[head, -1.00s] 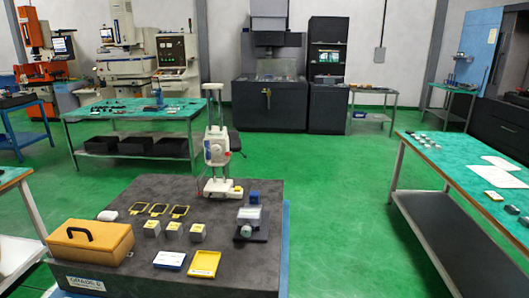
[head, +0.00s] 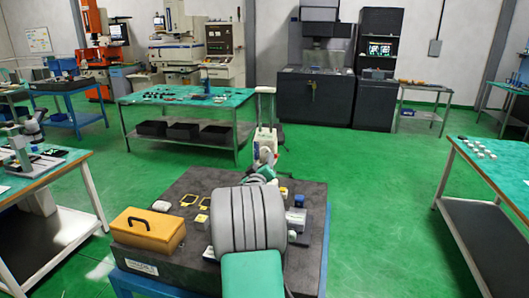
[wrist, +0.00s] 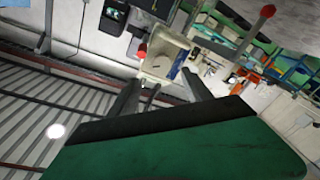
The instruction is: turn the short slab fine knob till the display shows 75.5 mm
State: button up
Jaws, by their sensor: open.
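The white height gauge (head: 265,140) stands at the back of the dark granite plate (head: 190,187); my arm hides its lower part in the head view. A cream-white housing with a blue patch, probably the gauge (wrist: 163,57), shows in the wrist view beyond my fingers. I cannot make out the short slab fine knob or any display reading. My gripper (wrist: 205,30) is open, its two red-tipped fingers spread wide with nothing held between them. In the head view the gripper is mostly hidden behind my arm, so its distance from the gauge is unclear.
An orange box with a black handle (head: 148,232) sits at the plate's left. Yellow-framed pieces (head: 190,199) lie near the middle, and a small blue block (head: 299,201) is at the right. Green-topped tables stand left, behind and right. Green floor (head: 375,220) is clear to the right.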

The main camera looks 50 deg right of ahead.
aim_at(265, 153)
jog(key=p+x, duration=0.2)
jog(key=x, duration=0.5)
jog(key=shift+f, duration=0.1)
jog(key=shift+c, duration=0.4)
jog(key=c, duration=1.2)
jog(key=shift+f, duration=0.1)
